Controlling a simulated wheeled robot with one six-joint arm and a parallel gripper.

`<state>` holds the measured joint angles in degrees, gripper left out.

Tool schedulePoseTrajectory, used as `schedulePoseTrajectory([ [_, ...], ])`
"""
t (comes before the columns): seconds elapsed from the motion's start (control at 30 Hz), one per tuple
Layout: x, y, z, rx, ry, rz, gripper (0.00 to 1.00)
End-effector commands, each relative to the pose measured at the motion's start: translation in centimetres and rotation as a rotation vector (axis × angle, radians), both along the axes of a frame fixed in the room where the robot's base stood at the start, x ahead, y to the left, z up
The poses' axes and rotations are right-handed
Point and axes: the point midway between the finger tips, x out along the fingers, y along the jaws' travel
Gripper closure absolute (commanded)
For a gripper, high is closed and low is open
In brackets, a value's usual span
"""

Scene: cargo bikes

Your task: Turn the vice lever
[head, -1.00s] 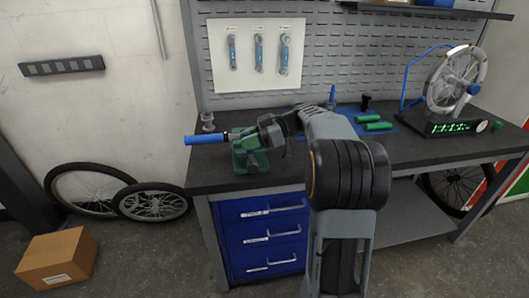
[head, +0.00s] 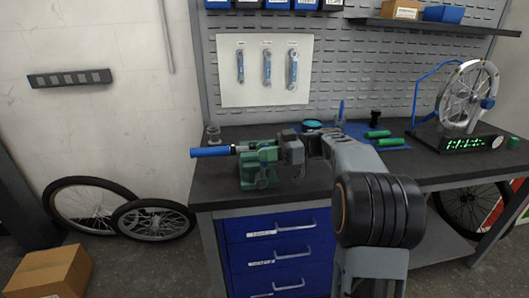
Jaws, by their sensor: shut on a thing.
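The green vice (head: 258,173) stands on the left end of the workbench. A bar with a blue grip (head: 210,152) sticks out to the left from its top. My gripper (head: 280,152) reaches in from the right and is right up against the vice's right side. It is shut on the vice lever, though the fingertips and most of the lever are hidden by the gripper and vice. A small grey part hangs at the vice's front; I cannot tell if it belongs to the lever.
The dark workbench (head: 225,190) has blue drawers (head: 270,255) below. A glass jar (head: 213,135) stands behind the blue grip. Green grips (head: 390,142) lie on a blue mat to the right, near a wheel stand (head: 465,145). A cardboard box (head: 45,272) sits on the floor left.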

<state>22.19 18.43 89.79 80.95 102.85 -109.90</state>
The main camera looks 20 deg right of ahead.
Motion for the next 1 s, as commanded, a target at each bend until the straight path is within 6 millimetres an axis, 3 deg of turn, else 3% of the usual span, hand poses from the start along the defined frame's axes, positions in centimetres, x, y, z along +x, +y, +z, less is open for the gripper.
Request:
schedulePoseTrajectory([
  [0.03,0.0,-0.3,-0.1,-0.001,-0.001,-0.007,1.00],
  [0.07,0.0,-0.3,-0.1,-0.001,0.000,-0.007,0.75],
  [0.3,0.0,0.0,-0.1,-0.002,0.000,0.000,0.52],
  [0.67,0.0,-0.5,0.0,-0.002,0.001,0.001,0.52],
  [0.87,-0.4,-3.9,0.2,-0.002,0.002,-0.004,0.52],
  [1.0,-0.8,-7.4,0.6,-0.002,0.002,-0.005,0.52],
])
